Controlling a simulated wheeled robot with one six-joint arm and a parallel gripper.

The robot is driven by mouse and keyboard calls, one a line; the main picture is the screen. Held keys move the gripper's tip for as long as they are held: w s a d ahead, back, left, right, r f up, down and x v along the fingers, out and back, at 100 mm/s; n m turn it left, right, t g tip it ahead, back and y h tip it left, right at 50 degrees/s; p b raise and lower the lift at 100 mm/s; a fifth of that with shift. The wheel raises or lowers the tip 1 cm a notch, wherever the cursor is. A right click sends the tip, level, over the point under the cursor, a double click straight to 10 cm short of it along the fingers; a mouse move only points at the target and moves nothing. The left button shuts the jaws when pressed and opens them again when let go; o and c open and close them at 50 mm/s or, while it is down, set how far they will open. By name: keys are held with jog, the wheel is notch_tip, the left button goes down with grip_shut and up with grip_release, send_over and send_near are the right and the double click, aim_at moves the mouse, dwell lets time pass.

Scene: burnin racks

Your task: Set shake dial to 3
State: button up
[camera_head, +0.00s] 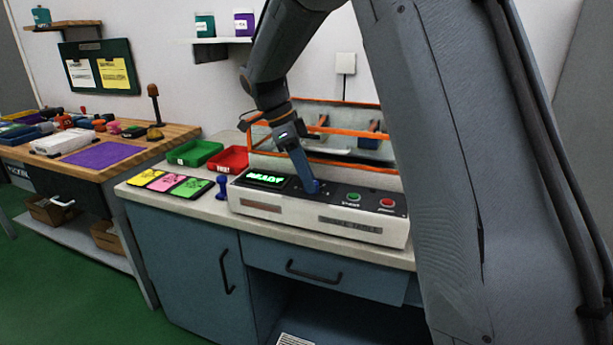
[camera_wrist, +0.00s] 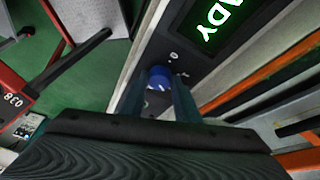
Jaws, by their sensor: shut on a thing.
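The shake table control box (camera_head: 262,208) is a long pale unit with a dark sloped panel, standing on the counter. Its green display (camera_head: 265,178) reads READY; part of it also shows in the wrist view (camera_wrist: 208,25). The shake dial is a blue knob (camera_wrist: 158,78) with a white mark, right of the display in the head view. My gripper (camera_head: 311,188) reaches down onto the panel, its fingers shut on the dial, one on each side. The dial's numbers are too small or hidden to read.
A green button (camera_head: 353,197) and a red button (camera_head: 387,203) sit right of the dial. An orange-edged clear guard (camera_head: 340,145) stands behind the box. A green tray (camera_head: 194,152), a red tray (camera_head: 229,159) and a blue upright handle (camera_head: 222,187) are to the left.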

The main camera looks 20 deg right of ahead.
jog(key=shift+w+r, duration=0.1)
jog(key=o, duration=1)
jog(key=shift+o, duration=0.2)
